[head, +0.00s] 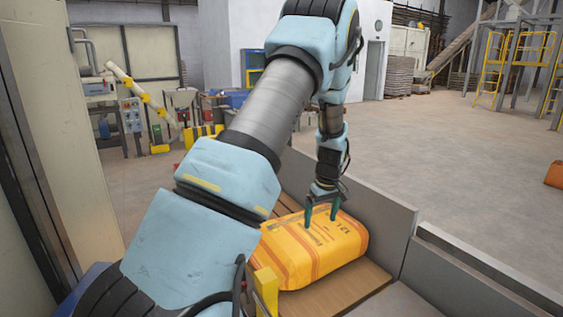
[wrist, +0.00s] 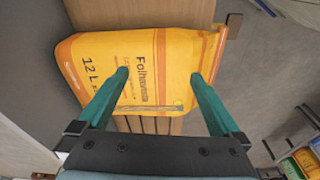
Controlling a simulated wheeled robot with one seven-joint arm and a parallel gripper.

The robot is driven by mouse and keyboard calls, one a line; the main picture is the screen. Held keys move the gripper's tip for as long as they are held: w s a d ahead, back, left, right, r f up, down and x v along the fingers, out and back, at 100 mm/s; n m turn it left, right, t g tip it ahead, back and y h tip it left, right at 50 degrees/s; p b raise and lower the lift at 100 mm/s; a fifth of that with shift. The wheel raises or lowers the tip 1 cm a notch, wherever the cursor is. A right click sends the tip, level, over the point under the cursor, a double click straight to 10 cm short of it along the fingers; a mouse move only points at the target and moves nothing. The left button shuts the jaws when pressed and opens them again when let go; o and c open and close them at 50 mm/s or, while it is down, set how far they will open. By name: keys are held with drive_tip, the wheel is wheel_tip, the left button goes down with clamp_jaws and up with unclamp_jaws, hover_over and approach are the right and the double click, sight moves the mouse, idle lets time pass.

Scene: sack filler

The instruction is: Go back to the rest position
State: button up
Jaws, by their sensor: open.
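My gripper (head: 321,214) points down over an orange sack (head: 313,250) in the head view. The sack lies flat on a wooden surface (head: 345,298) beside a grey side wall. In the wrist view, my gripper (wrist: 161,82) has its two green fingers wide apart, with nothing held between them. The sack (wrist: 142,60) shows beyond and between the fingers, with dark print on its face. I cannot tell whether the fingertips touch the sack. My arm hides part of the sack's left side in the head view.
A grey wall panel (head: 374,218) stands right of the sack, and another low grey panel (head: 480,270) is at the lower right. A yellow post (head: 265,290) stands close to the sack's near left. Open floor (head: 440,150) lies beyond. Another orange object (head: 553,174) is at the right edge.

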drive_tip(key=s+a+r+m, duration=0.2)
drive_tip(key=s+a+r, duration=0.4)
drive_tip(key=s+a, duration=0.4)
drive_tip(key=s+a+r+m, duration=0.3)
drive_tip(key=s+a+r, duration=0.3)
drive_tip(key=s+a, duration=0.4)
drive_tip(key=shift+s+a+r+m+h, duration=0.15)
drive_tip(key=shift+s+a+m+h, duration=0.2)
drive_tip(key=shift+s, duration=0.3)
